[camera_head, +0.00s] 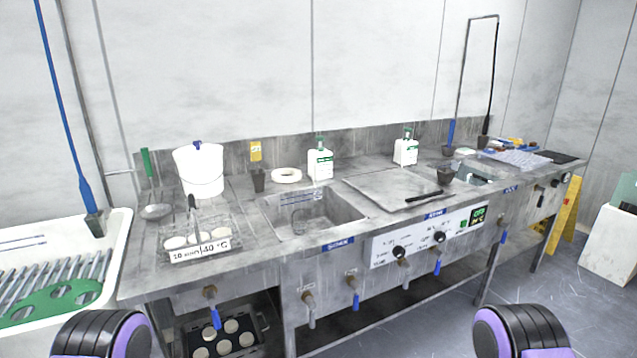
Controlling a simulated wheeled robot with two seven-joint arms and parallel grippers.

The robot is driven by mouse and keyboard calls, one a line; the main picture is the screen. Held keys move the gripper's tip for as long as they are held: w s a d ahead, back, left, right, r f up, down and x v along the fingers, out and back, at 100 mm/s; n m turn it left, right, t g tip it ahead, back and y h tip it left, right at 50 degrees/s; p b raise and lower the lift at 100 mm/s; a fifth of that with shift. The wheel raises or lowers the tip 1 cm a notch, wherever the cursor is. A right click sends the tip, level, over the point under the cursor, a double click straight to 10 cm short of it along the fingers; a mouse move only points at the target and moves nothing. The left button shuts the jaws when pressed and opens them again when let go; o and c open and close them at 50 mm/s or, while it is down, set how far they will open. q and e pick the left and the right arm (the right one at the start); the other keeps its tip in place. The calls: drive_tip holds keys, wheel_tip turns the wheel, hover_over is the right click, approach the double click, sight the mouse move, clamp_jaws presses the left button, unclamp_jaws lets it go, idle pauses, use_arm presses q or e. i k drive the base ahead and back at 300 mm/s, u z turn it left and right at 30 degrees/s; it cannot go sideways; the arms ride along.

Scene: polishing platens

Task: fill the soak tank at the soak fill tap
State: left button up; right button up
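A steel basin (315,216) is sunk into the long bench, with a blue label (338,244) on the front edge below it. The label is too small to read surely. I cannot tell which is the soak fill tap. Neither gripper shows; only purple and black parts of my arms are at the bottom edge.
Left of the basin are a rack of pale discs with a "10 min 40 °C" sign (200,250) and a white bucket (199,170). White bottles (320,163) stand behind. A control panel (425,236) has two black knobs. A white tub (120,235) is at far left.

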sight(356, 299)
drive_tip(key=k, duration=0.5)
drive_tip(key=z, duration=0.7)
drive_tip(key=i, duration=0.75)
drive_tip(key=u, duration=0.65)
drive_tip(key=k, duration=0.45)
drive_tip(key=z, duration=1.05)
drive_tip(key=i, duration=0.95)
drive_tip(key=u, duration=0.3)
